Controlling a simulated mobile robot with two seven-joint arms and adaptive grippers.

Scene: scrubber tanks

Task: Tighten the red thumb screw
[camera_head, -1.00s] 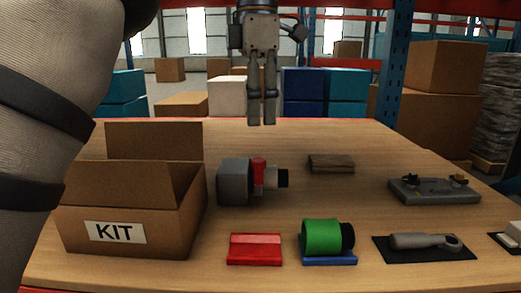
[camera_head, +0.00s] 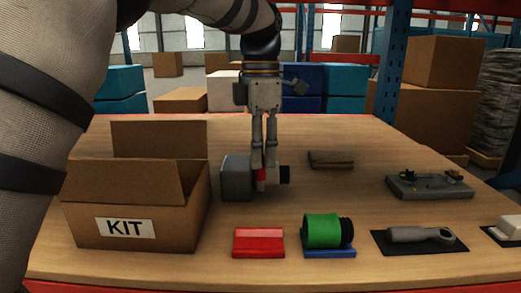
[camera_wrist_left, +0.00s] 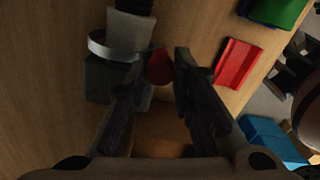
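The red thumb screw (camera_head: 261,176) sits on the side of a grey block-shaped device (camera_head: 236,178) with a dark cylindrical end, near the middle of the table. My left gripper (camera_head: 265,183) points straight down at it, with its fingers partly hiding the screw in the head view. In the left wrist view the round red screw head (camera_wrist_left: 159,67) shows between the tips of my left gripper (camera_wrist_left: 161,72). The fingers are apart, one on each side of it; whether they touch it I cannot tell. My right gripper is not in view.
An open KIT box (camera_head: 150,220) stands at the left. In front are a red block (camera_head: 259,243), a green cylinder (camera_head: 321,230) on a blue base and a grey tool (camera_head: 420,235) on a black mat. A wooden block (camera_head: 330,159) and grey fixture (camera_head: 430,186) lie farther right.

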